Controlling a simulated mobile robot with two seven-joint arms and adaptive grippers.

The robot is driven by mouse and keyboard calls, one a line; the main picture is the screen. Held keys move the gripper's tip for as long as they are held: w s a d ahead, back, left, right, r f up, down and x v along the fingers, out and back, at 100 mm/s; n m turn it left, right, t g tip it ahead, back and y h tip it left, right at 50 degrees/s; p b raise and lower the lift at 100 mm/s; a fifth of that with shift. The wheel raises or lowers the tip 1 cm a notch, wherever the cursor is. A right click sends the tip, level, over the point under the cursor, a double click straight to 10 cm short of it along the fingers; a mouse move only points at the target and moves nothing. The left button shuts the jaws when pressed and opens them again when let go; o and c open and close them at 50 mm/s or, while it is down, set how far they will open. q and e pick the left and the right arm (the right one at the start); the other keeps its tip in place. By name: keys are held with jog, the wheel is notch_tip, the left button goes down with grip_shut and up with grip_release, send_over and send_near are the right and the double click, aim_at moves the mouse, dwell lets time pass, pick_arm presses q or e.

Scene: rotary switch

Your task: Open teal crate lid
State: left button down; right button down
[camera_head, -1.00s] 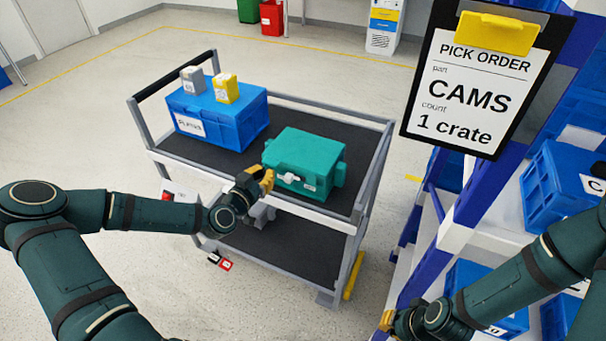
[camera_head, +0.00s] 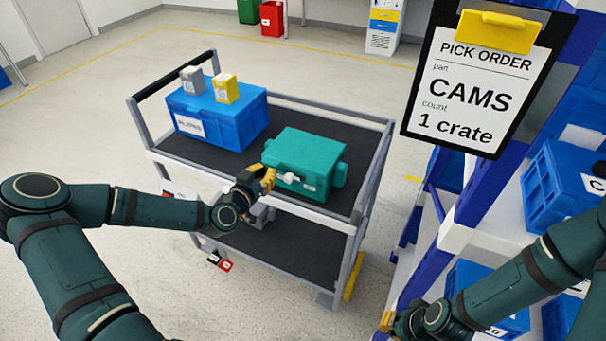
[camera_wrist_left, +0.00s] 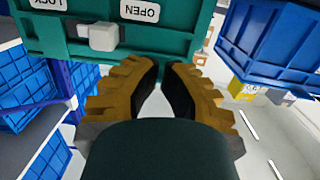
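The teal crate (camera_head: 303,155) sits on the trolley's upper shelf with its lid down. A pale switch handle (camera_head: 291,178) is on its front face. In the left wrist view the handle (camera_wrist_left: 100,36) sits between a LOCK label (camera_wrist_left: 50,4) and an OPEN label (camera_wrist_left: 140,11). My left gripper (camera_head: 267,180) is at the crate's front left, beside the handle and apart from it. In the left wrist view its fingertips (camera_wrist_left: 161,65) are close together, with a narrow empty gap. My right gripper (camera_head: 388,321) is low by the rack, mostly hidden behind its wrist.
A blue crate (camera_head: 222,122) with a grey box (camera_head: 192,80) and a yellow box (camera_head: 226,88) on top stands left of the teal crate. The trolley's rail (camera_head: 385,165) edges the shelf. A rack with blue crates (camera_head: 563,185) and a pick-order board (camera_head: 470,95) is at right.

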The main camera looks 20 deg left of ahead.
pick_arm(q)
jog(key=shift+r, duration=0.1)
notch_tip(320, 180, up, 6)
jog(key=p, duration=0.4)
dwell(0.4)
dwell(0.3)
jog(key=shift+w+d+r+p, duration=0.1)
jog(key=shift+w+r+p, duration=0.6)
jog(key=shift+r, duration=0.25)
jog(key=shift+w+d+r+p, duration=0.1)
jog(key=shift+w+r+p, duration=0.35)
jog(key=shift+w+r, duration=0.45)
jog(key=shift+s, duration=0.1)
jog(key=shift+w+d+r, duration=0.1)
jog(key=shift+w+r, duration=0.35)
jog(key=shift+w, duration=0.35)
jog(key=shift+w+d+r, duration=0.1)
jog(key=shift+w+r, duration=0.3)
jog(key=shift+w, duration=0.45)
jog(key=shift+w+d+r, duration=0.1)
jog(key=shift+w+r, duration=0.35)
jog(key=shift+w, duration=0.35)
